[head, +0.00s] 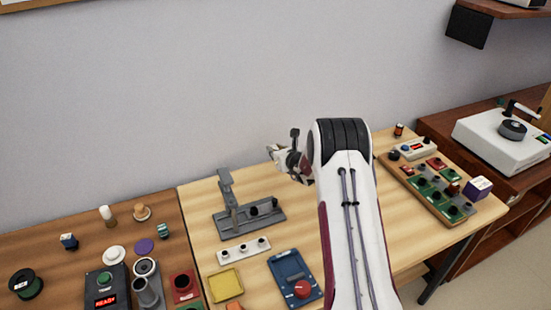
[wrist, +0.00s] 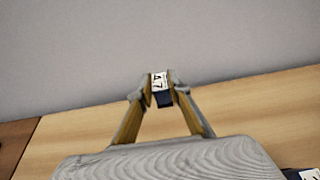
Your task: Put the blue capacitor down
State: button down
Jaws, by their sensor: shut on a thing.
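My gripper (head: 285,158) is above the back part of the light wooden table (head: 390,245), right of the grey stand. In the wrist view its two fingers (wrist: 161,88) are shut on the blue capacitor (wrist: 164,100), a small dark blue block with a white face marked "47". It is held in front of the grey wall, with the table behind and below. I cannot make out the capacitor clearly in the head view. My arm hides part of the table's middle.
A board with coloured modules (head: 425,193) lies right. Bare wood shows between.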

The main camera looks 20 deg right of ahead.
jog(key=shift+f, duration=1.85)
jog(key=shift+f, duration=0.1)
jog(key=c, duration=1.9)
grip_release()
jog(key=v, duration=1.2)
